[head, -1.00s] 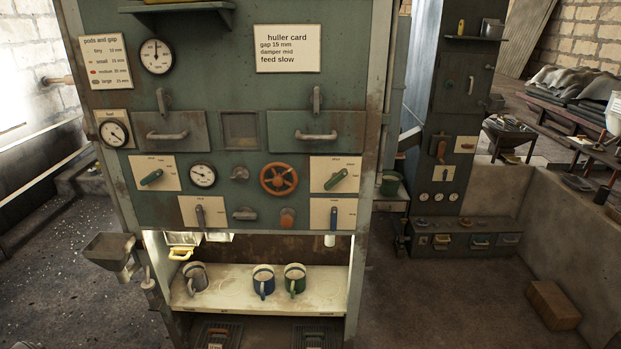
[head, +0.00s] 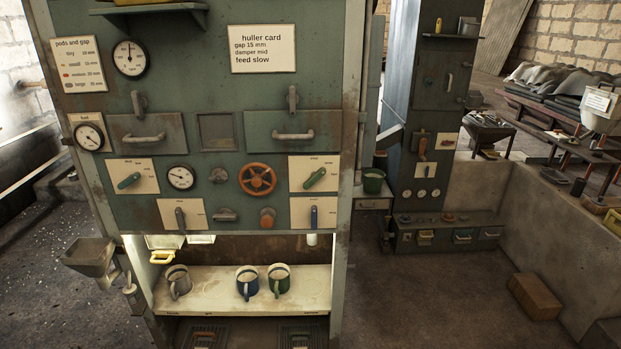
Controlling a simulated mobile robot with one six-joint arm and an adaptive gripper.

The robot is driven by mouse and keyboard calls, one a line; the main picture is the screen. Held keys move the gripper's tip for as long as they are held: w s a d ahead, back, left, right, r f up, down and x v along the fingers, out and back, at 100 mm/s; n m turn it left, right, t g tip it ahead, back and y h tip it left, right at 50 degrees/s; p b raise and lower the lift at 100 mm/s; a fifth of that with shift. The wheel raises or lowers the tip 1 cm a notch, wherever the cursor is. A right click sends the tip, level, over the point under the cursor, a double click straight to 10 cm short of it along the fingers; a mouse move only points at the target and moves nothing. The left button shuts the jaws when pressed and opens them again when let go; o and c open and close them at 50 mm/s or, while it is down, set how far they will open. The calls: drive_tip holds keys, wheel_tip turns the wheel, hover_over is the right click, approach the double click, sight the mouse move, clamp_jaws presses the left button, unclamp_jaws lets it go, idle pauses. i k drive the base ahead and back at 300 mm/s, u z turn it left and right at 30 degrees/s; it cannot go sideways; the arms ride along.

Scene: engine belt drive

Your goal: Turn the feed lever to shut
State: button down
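The green machine panel (head: 222,90) carries several levers on pale label plates. A green lever (head: 129,181) at left and another green lever (head: 315,178) at right both slant up to the right. Below them, a grey lever (head: 180,217) and a blue lever (head: 314,216) stand about upright. The plate lettering is too small to read, so I cannot tell which one is the feed lever. My gripper is not in view.
An orange handwheel (head: 257,179) sits between the levers. Several mugs, one of them blue (head: 247,282), stand on the shelf (head: 216,300) below. A hopper (head: 89,256) juts out at left. The floor right of the machine is clear up to a brown block (head: 535,296).

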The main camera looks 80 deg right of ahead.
sight(316, 176)
drive_tip(key=z, duration=0.1)
drive_tip(key=k, duration=0.85)
drive_tip(key=z, duration=2.3)
